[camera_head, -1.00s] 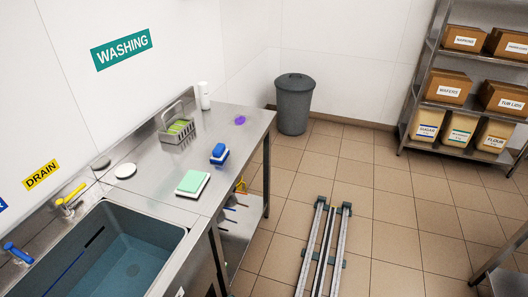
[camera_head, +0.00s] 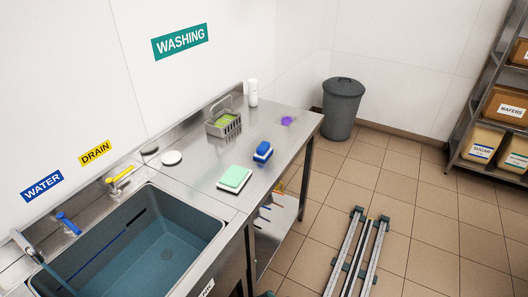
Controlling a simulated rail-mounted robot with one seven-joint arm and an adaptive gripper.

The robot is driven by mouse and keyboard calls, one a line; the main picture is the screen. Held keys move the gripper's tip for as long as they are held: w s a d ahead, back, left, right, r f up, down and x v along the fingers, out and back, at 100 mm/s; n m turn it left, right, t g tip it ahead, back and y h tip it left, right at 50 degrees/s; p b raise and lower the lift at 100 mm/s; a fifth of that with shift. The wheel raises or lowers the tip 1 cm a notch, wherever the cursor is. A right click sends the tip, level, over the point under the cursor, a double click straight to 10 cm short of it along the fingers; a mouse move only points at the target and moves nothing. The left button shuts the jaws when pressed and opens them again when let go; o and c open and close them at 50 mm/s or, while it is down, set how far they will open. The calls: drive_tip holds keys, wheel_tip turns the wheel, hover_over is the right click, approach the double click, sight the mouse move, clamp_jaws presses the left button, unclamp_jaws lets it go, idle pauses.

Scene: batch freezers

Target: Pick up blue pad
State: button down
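A green pad with a white underside (camera_head: 235,178) lies nearer to the sink, to the lower left of the blue one. The two pads are apart. Nothing touches the blue pad. My gripper is not in view.
A grey caddy (camera_head: 224,122) with green items, a white bottle (camera_head: 253,92) and a purple object (camera_head: 287,120) stand farther back. A white disc (camera_head: 171,158) lies by the wall. The sink (camera_head: 130,245) is at left. Floor rails (camera_head: 358,252) run at right.

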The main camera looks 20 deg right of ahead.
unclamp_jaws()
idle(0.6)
